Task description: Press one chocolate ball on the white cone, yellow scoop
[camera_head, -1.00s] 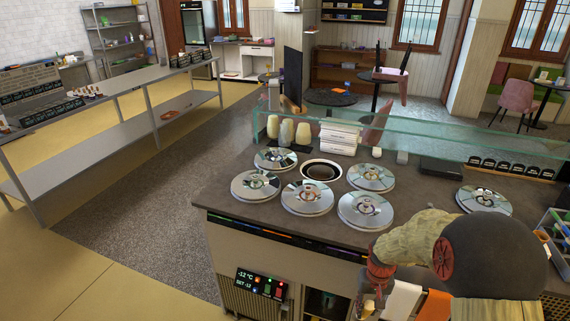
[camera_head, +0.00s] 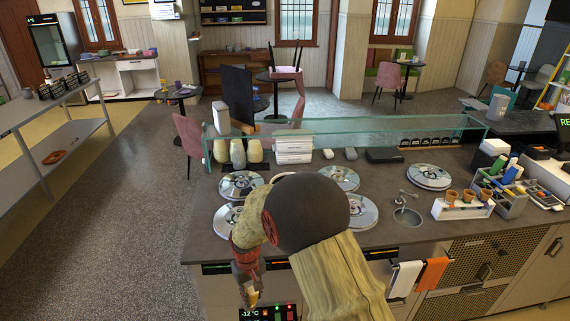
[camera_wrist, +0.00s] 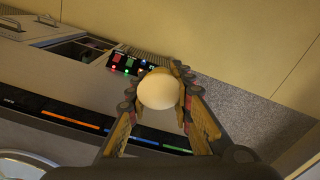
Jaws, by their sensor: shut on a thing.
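My gripper (camera_head: 250,297) hangs low in front of the counter, near the control panel. The wrist view (camera_wrist: 158,100) shows its fingers shut on a pale cream round thing (camera_wrist: 157,91), seen end-on. I cannot tell what is below its round face. My arm mostly hides the open well (camera_head: 284,175); only a bit of its rim shows. Several brown cones or cups (camera_head: 469,195) stand in a white rack (camera_head: 463,210) on the right of the counter. I cannot make out a chocolate ball, nor a white cone with a yellow scoop.
Several shiny lids (camera_head: 339,178) cover wells on the counter. A glass guard (camera_head: 370,130) runs along the back. A small round basin with a tap (camera_head: 407,216) lies left of the rack. A grey caddy (camera_head: 511,205) of tools stands right of it. White and orange towels (camera_head: 432,274) hang in front.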

